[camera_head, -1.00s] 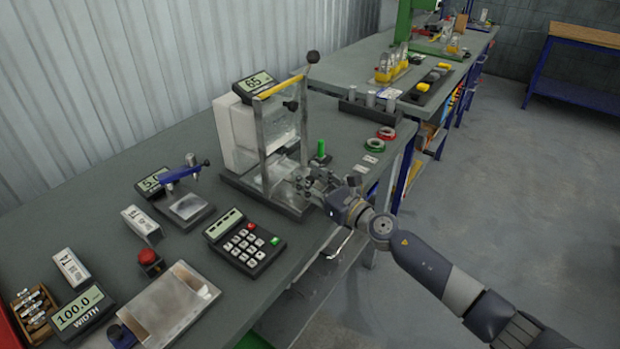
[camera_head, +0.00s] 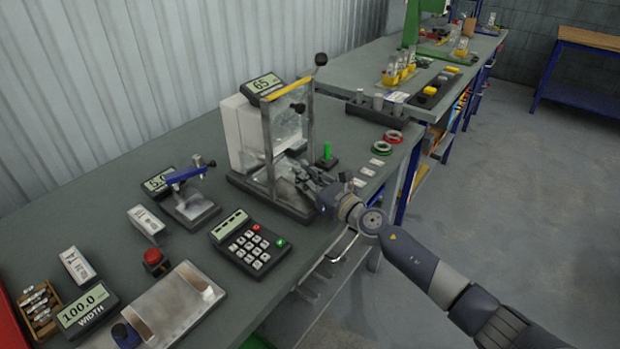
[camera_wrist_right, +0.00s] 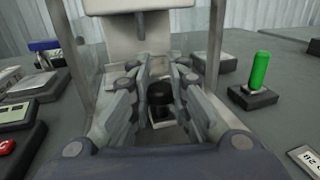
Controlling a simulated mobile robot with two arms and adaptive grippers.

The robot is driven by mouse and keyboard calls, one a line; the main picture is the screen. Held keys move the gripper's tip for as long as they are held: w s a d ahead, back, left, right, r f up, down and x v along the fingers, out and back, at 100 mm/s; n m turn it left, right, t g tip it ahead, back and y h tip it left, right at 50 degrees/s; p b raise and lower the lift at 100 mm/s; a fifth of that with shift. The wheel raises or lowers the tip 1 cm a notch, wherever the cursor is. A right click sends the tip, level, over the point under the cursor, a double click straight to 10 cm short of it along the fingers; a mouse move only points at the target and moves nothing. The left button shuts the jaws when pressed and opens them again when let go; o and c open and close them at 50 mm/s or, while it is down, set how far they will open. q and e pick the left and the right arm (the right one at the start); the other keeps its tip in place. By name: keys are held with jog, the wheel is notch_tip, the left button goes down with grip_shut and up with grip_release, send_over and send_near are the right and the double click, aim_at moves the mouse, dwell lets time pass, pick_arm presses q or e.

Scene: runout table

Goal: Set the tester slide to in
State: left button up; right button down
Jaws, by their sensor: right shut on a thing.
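The tester (camera_head: 240,137) is a white box with a clear-fronted metal frame, a metal base and a display reading 65. My right gripper (camera_head: 304,174) reaches into the base at the front of the frame. In the right wrist view its fingers (camera_wrist_right: 160,90) are closed around a black knob (camera_wrist_right: 160,94) on a small pale block, which I take to be the slide's knob. The tester's uprights stand on both sides of the fingers. The slide's travel under the gripper is mostly hidden. My left gripper is not in view.
A green post (camera_head: 327,157) on a black base stands just right of the tester. A keypad (camera_head: 250,243) sits in front, to the left. Red and green rings (camera_head: 387,140) and small labels lie to the right. A blue-armed gauge (camera_head: 190,195) is left.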

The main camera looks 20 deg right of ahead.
jog(key=c, duration=1.4)
grip_release()
jog(key=shift+a, duration=0.1)
jog(key=shift+s, duration=0.15)
jog(key=shift+s+d, duration=0.25)
jog(key=v, duration=1.1)
jog(key=shift+s, duration=0.1)
